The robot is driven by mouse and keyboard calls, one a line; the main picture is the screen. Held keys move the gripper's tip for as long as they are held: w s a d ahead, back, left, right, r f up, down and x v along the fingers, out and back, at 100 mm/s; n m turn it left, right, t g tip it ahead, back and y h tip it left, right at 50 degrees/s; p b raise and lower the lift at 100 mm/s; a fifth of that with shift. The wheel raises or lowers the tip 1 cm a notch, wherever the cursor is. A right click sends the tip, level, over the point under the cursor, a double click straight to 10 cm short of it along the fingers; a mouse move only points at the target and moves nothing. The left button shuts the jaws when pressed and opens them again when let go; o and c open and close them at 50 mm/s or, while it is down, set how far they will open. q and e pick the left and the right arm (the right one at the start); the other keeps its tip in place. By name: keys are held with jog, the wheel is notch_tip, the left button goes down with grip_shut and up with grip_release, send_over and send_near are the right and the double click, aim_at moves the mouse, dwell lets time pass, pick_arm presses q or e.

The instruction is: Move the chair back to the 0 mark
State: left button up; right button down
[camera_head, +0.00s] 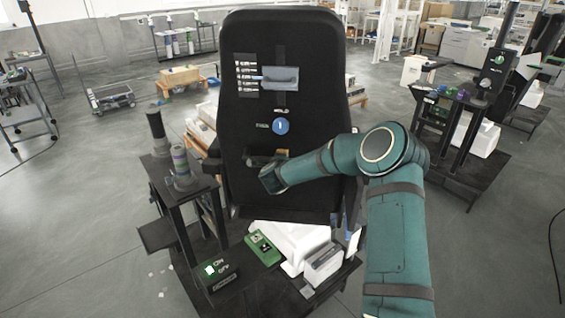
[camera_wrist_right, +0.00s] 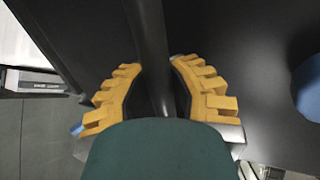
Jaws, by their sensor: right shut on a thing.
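The chair (camera_head: 318,75) stands upright ahead of me, its tall black back facing me, with a blue round button (camera_head: 281,126) and a grey panel on it. My right gripper (camera_head: 268,160) is at the lower middle of that back, below the button. In the right wrist view its yellow ribbed fingers (camera_wrist_right: 155,88) are on both sides of a dark bar (camera_wrist_right: 150,40) in front of the chair back, shut on it. The blue button shows at the right edge there (camera_wrist_right: 309,85). I cannot make out a 0 mark. My left gripper is not in view.
A dark stand (camera_head: 180,187) with cylinders is close on the chair's left. A low platform with a green box (camera_head: 262,249) and white parts (camera_head: 290,240) lies in front. Another dark stand (camera_head: 460,128) is at right. Grey floor (camera_head: 505,240) is clear at right.

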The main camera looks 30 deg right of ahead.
jog(key=shift+w+d+r, duration=0.1)
jog(key=shift+w+r, duration=0.05)
jog(key=shift+r, duration=0.4)
jog(key=c, duration=0.8)
grip_release()
jog(key=shift+c, duration=0.2)
jog(key=shift+f, duration=0.15)
jog(key=shift+f, duration=0.1)
jog(key=v, duration=1.2)
